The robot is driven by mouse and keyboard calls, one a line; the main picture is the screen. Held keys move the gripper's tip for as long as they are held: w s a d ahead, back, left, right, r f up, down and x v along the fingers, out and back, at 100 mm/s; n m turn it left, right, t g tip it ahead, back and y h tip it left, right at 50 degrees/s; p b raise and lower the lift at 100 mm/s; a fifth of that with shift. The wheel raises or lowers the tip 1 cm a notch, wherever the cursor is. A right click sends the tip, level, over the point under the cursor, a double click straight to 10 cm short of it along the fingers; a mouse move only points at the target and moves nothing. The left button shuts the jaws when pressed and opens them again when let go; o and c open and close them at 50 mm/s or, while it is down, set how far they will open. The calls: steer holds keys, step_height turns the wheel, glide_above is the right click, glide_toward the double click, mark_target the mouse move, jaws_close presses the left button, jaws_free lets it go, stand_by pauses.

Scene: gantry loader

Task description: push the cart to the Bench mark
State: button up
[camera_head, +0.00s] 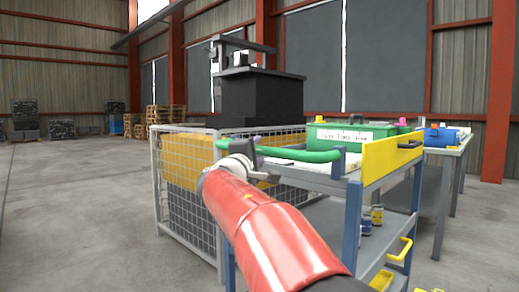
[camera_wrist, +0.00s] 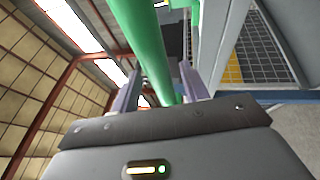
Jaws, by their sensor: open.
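The cart (camera_head: 356,205) stands at centre right in the head view, with blue posts, grey shelves and a yellow side panel (camera_head: 390,155). Its green handle bar (camera_head: 300,155) runs along the near left end; a green bar (camera_wrist: 150,50) also crosses the wrist view. My gripper (camera_head: 250,153) is at the handle bar's left part, at the end of my red arm. In the wrist view my gripper (camera_wrist: 165,97) is open, and the green bar passes between its fingers. I cannot tell whether they touch it. No floor mark labelled Bench is recognisable.
A green labelled box (camera_head: 350,138) rides on the cart's top. A mesh fence (camera_head: 190,205) around a dark machine (camera_head: 255,98) stands just behind and left of the cart. A grey table (camera_head: 450,150) is beyond it on the right. Open floor (camera_head: 75,210) lies left.

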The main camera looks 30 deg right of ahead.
steer(key=shift+x, duration=0.8)
jaws_close()
